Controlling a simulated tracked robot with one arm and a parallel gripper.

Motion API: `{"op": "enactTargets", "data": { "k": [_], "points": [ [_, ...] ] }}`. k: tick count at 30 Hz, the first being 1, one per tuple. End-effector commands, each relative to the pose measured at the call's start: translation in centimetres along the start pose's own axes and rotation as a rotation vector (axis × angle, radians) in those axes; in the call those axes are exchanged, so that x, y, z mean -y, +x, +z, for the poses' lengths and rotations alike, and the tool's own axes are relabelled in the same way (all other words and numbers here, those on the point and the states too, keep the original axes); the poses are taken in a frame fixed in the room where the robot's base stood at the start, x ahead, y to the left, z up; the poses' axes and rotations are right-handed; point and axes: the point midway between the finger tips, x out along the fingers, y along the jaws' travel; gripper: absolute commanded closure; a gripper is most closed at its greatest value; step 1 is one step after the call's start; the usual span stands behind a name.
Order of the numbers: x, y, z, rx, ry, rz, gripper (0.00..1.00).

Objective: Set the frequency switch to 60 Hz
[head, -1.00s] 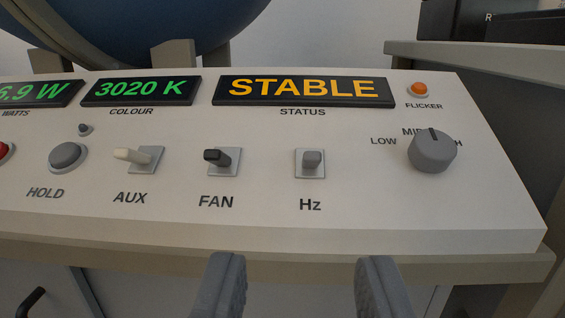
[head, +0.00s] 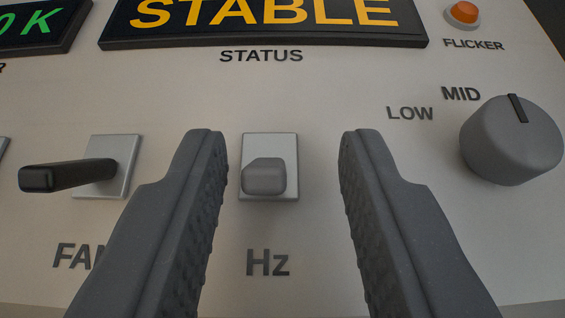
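The frequency switch (head: 265,177) is a small grey toggle on a light square plate, above the printed label "Hz" (head: 267,263). Its lever points out toward the camera, and no 50 or 60 marks are legible beside it. My gripper (head: 283,150) is open, with one finger on each side of the switch. Neither finger appears to touch the lever. The left finger is closer to the plate than the right one.
The FAN switch (head: 70,176) with its black lever is just left of my left finger. A grey LOW/MID knob (head: 512,140) is to the right. The STATUS display (head: 265,20) reads "STABLE" above, and the orange FLICKER lamp (head: 462,13) is at the upper right.

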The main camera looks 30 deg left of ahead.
Motion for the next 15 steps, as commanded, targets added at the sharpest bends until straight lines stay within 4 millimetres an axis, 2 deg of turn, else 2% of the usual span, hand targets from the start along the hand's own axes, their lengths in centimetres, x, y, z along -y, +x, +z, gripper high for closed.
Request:
{"op": "enactTargets", "data": {
  "k": [1,2,3,5,9,15],
  "points": [
    [0.21,0.0,-0.01,0.0,0.0,-0.003,0.67],
    [0.27,-0.01,-0.01,0.0,0.0,-0.004,0.73],
    [0.35,0.0,-0.01,0.0,0.0,-0.005,0.84],
    [0.41,0.0,0.01,0.0,0.0,-0.007,1.0],
    [-0.07,-0.23,0.02,0.001,0.0,-0.005,1.0],
    [0.26,0.05,-0.2,0.013,0.0,-0.004,1.0]
  ]
}}
